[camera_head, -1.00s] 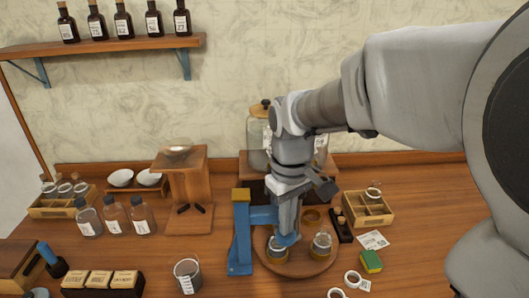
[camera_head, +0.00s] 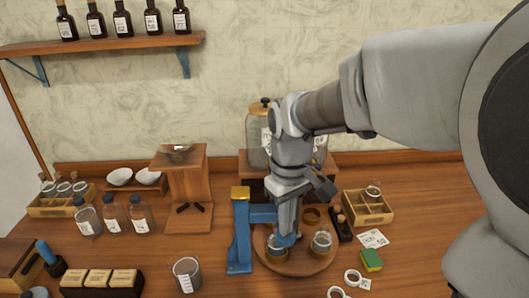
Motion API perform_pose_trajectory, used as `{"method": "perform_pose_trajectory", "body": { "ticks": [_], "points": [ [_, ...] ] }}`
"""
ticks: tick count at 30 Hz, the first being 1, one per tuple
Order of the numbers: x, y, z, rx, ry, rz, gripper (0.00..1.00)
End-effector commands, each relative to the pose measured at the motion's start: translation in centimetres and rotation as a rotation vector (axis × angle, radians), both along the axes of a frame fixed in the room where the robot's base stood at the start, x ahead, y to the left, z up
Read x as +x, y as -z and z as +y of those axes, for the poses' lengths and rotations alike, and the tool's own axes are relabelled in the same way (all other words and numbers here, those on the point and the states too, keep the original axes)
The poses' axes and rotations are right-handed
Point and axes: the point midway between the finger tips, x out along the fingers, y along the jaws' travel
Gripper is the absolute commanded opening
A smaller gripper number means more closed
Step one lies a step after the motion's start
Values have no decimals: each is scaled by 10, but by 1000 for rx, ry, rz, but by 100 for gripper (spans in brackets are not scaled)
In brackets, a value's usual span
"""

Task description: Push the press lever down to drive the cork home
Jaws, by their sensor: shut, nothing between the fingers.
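The blue press (camera_head: 240,232) stands on the table at the middle, its upright topped by a brass-coloured block. A blue arm reaches right from the upright, and my gripper (camera_head: 287,238) comes down over it from above. My gripper is shut with no object seen in it. The lever is largely hidden behind my gripper and cannot be told apart clearly. A flask (camera_head: 275,251) sits under the press in a ring on the round wooden turntable (camera_head: 297,268). My gripper hides its top, so its cork is not visible. A second flask (camera_head: 321,243) stands to the right on the turntable.
A glass beaker (camera_head: 187,273) stands left of the press. Wooden stands and jars are behind.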

Motion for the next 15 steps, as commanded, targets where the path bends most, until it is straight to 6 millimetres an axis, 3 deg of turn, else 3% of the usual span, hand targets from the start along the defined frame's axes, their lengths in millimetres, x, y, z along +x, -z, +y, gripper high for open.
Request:
{"method": "perform_pose_trajectory", "body": {
  "ticks": [15],
  "points": [
    [0, -59, 0, 0, 0, 0, 0]
  ]
}}
